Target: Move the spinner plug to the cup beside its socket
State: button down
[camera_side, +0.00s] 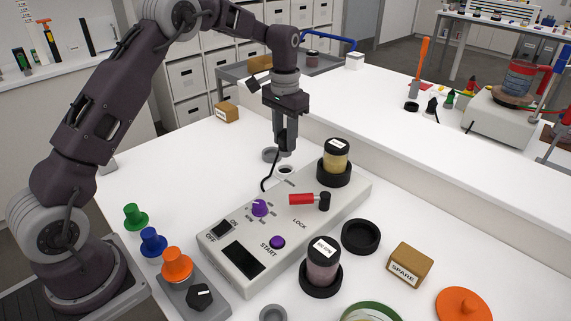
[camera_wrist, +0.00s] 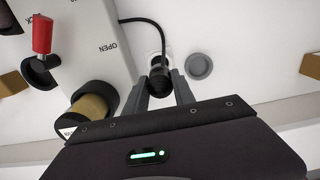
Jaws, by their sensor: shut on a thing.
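My gripper (camera_side: 287,148) is shut on the black spinner plug (camera_wrist: 160,78), which sits between the two fingertips in the wrist view. A black cable (camera_side: 267,178) curves from the plug to the control panel. The pale socket (camera_side: 286,169) with a dark opening shows just below my gripper in the side view, and the plug appears raised above it. In the wrist view the plug partly covers the socket plate (camera_wrist: 153,59). The grey cup (camera_side: 270,154) stands beside the socket; it also shows right of the plug in the wrist view (camera_wrist: 199,66). It looks empty.
The panel (camera_side: 215,250) carries a red lever (camera_side: 301,199) and a yellow jar (camera_side: 336,155) in a black holder, close to my gripper. A dark-lidded jar (camera_side: 322,262), an empty black ring (camera_side: 361,236) and a SPARE box (camera_side: 410,265) stand in front.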

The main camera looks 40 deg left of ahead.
jog(key=shift+a, duration=0.1)
jog(key=w+a+r, duration=0.2)
jog(key=a, duration=0.5)
jog(key=shift+w+a+r, duration=0.25)
jog(key=shift+a+r, duration=0.05)
jog(key=shift+a, duration=0.1)
jog(key=shift+f, duration=2.9)
jog(key=shift+f, duration=1.2)
jog(key=c, duration=1)
grip_release()
jog(key=shift+o, duration=0.2)
